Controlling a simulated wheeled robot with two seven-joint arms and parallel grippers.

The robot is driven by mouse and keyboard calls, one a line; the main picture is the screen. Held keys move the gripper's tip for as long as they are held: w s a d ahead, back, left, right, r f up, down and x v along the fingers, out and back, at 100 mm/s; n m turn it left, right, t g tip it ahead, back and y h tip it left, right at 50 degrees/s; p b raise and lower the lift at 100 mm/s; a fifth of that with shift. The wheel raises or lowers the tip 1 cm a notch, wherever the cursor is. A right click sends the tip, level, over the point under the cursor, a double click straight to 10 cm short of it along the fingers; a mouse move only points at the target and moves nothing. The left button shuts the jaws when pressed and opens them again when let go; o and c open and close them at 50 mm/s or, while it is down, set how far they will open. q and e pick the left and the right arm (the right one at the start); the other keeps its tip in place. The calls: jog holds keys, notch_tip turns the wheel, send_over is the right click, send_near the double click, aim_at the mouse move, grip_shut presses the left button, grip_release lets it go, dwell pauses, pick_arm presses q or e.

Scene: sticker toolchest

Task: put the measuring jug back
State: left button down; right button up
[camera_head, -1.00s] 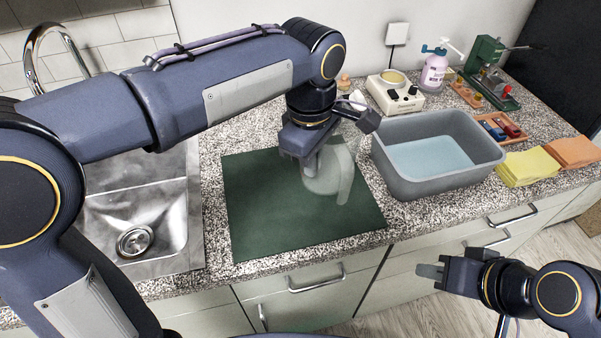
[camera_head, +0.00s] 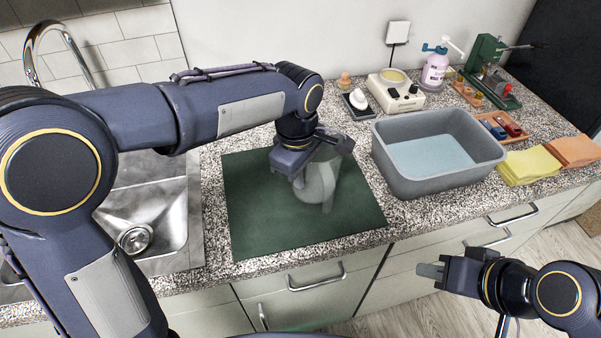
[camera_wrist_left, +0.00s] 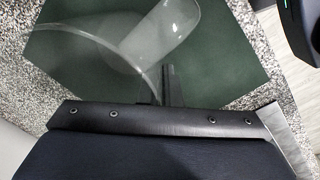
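The clear measuring jug (camera_head: 314,186) is over the green mat (camera_head: 262,215), with its handle toward the right front. My left gripper (camera_head: 299,178) is at its upper left side. In the left wrist view, the fingers (camera_wrist_left: 167,88) are close together at the curved rim of the jug (camera_wrist_left: 100,42), and they look shut on its wall. The handle shows at the top of that view. I cannot tell whether the jug's base touches the mat. My right gripper (camera_head: 431,271) is away from the jug, in front of the counter; its finger gap is unclear.
A grey tub (camera_head: 440,180) with bluish contents stands right of the mat. The steel sink (camera_head: 150,205) is on the left. A scale-like device (camera_head: 396,92), a spray bottle (camera_head: 434,70), a green press (camera_head: 488,70) and yellow cloths (camera_head: 528,167) line the back and right.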

pick_arm(q)
jog(key=c, duration=1.6)
grip_release()
notch_tip(320, 180, up, 12)
jog(key=p, duration=0.1)
jog(key=s+a+f+m+t+h, duration=0.1)
jog(key=s+a+f+m+h, duration=0.2)
jog(key=a, duration=0.4)
jog(key=s+a+m+t, duration=0.1)
jog(key=s+a+m, duration=0.1)
jog(key=s+a, duration=0.5)
jog(key=s+a+f+m+t, duration=0.1)
jog(key=s+f, duration=0.1)
jog(key=s, duration=0.1)
jog(key=s+a+f+m+t, duration=0.1)
jog(key=s+f+m, duration=0.1)
jog(key=s+f, duration=0.1)
jog(key=s+a+f+m+t, duration=0.1)
jog(key=s+a+f+m, duration=0.1)
jog(key=s+f, duration=0.1)
jog(key=shift+s, duration=0.15)
